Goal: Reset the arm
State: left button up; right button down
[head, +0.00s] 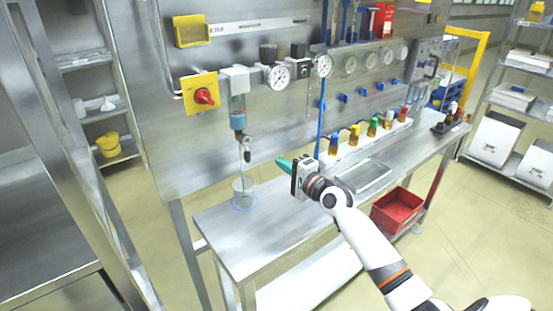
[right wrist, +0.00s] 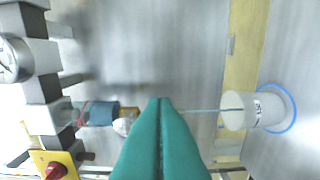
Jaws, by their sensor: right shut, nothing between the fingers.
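My right arm (head: 375,250) reaches in from the lower right in the head view. Its right gripper (head: 282,165) has green fingers and hangs above the steel table (head: 270,225), pointing left. In the right wrist view the green fingertips (right wrist: 164,104) are pressed together with nothing between them. Left of the gripper a clear beaker (head: 243,193) stands on the table under a dispenser with blue liquid (head: 238,112). The gripper is apart from both. The beaker also shows in the right wrist view (right wrist: 240,110). My left gripper is not in view.
A steel panel carries a yellow plate with a red knob (head: 204,97) and several gauges (head: 278,77). Several bottles (head: 354,134) line the table's back. A tray (head: 366,176) lies right of the gripper. A red bin (head: 397,210) sits below the table. The table's front left is clear.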

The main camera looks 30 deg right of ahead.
jog(key=s+a+f+n+g+y, duration=0.1)
jog(key=s+a+f+n+g, duration=0.85)
jog(key=s+a+f, duration=0.7)
jog(key=s+a+f+n+g+h, duration=0.2)
jog(key=s+n+g, duration=0.5)
jog(key=s, duration=1.4)
notch_tip(320, 180, down, 25)
jog(key=n+h, duration=0.1)
jog(key=n, duration=0.2)
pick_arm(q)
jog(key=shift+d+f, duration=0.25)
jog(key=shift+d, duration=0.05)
pick_arm(e)
jog(key=s+d+f, duration=0.1)
jog(key=s+f, duration=0.7)
jog(key=s+d+f, duration=0.2)
jog(key=s+f, duration=0.7)
jog(key=shift+s+d+h, duration=0.15)
jog(key=shift+d+h, duration=0.15)
